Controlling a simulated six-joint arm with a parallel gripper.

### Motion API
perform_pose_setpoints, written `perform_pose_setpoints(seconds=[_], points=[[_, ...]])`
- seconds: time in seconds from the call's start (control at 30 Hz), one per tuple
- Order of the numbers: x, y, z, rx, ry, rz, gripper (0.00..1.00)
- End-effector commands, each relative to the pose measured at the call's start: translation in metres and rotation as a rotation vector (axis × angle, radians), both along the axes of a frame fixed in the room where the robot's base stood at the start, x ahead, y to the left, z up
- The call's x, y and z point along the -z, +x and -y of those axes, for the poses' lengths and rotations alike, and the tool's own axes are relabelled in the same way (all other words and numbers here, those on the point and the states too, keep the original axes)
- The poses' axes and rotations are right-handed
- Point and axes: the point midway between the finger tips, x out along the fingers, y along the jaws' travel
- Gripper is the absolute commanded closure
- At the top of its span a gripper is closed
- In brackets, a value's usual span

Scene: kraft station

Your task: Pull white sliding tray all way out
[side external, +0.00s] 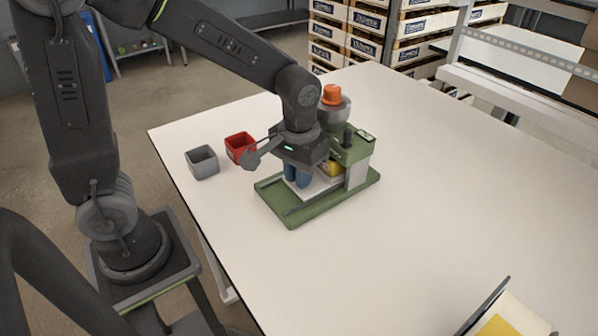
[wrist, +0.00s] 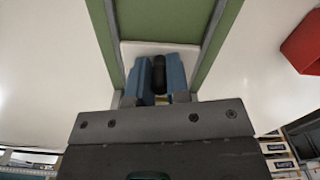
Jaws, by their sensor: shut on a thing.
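The white sliding tray (wrist: 143,49) shows between the green side rails in the wrist view. In the side view a part of the white tray (side external: 322,187) shows beside the fingers, on the green machine (side external: 300,213). My gripper (wrist: 160,75) has its blue fingers shut on a dark knob (wrist: 159,72) at the tray. In the side view my gripper (side external: 297,174) points down over the front part of the green base. The fingers and wrist hide much of the tray in both views.
A red bin (side external: 240,147) and a grey bin (side external: 202,162) stand left of the machine. An orange cup-like piece (side external: 332,95) sits on top of the machine. A dark-edged holder with a yellow panel (side external: 504,325) is at the bottom right.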

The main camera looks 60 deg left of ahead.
Motion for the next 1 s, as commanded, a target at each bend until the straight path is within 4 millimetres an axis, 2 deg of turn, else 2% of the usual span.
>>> perform_pose_setpoints(seconds=[0.37, 0.47, 0.7, 0.8, 1.0], points=[[-0.001, -0.003, 0.0, 0.0, -0.001, 0.001, 1.0], [-0.001, -0.016, 0.0, 0.001, 0.0, 0.002, 1.0], [-0.002, -0.071, 0.0, 0.002, -0.001, 0.004, 1.0], [-0.002, -0.088, 0.001, 0.001, -0.001, 0.004, 1.0], [-0.001, -0.104, 0.0, 0.001, -0.001, 0.002, 1.0]])
